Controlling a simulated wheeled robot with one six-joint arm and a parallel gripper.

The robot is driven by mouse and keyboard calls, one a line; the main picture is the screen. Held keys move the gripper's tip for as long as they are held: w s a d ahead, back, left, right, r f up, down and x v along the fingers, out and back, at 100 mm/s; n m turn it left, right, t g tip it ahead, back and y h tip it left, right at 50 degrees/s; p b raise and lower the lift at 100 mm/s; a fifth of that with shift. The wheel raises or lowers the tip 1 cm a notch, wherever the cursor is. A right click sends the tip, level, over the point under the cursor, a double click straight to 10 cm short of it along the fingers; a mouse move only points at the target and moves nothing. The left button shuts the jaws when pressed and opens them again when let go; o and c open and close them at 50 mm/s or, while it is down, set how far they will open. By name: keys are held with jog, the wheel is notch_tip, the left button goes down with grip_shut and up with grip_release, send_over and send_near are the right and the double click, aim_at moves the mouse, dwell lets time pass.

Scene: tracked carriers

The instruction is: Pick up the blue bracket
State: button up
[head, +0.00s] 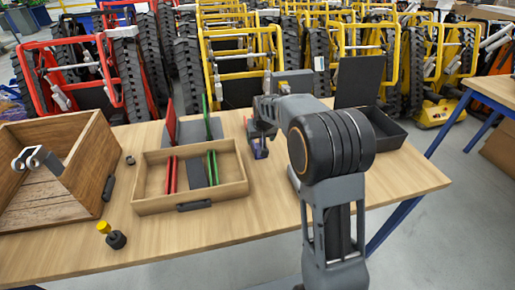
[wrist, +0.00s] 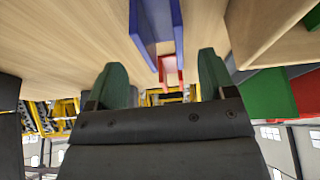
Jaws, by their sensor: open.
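The blue bracket (wrist: 148,28) shows in the wrist view as two upright blue plates with a gap between them, on the wooden table. In the head view a small part of the blue bracket (head: 263,153) shows under my gripper (head: 258,146); the arm hides much of the rest. In the wrist view my gripper (wrist: 162,78) is open and empty. Its two dark green fingers stand apart, and the blue bracket lies in line with the gap between them. I cannot tell how far the bracket is from the fingertips.
A small red piece (wrist: 171,75) shows close to the bracket. Left of my gripper is a wooden tray (head: 190,205) with red, grey and green parts; similar parts stand behind it. A wooden crate (head: 95,150) is far left, an open black box (head: 385,128) right.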

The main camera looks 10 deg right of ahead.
aim_at(258, 143)
jog(key=shift+x, duration=2.6)
jog(key=shift+a, duration=0.1)
jog(key=shift+c, duration=0.2)
jog(key=c, duration=1.2)
jog(key=shift+o, duration=0.2)
jog(key=shift+r, duration=0.1)
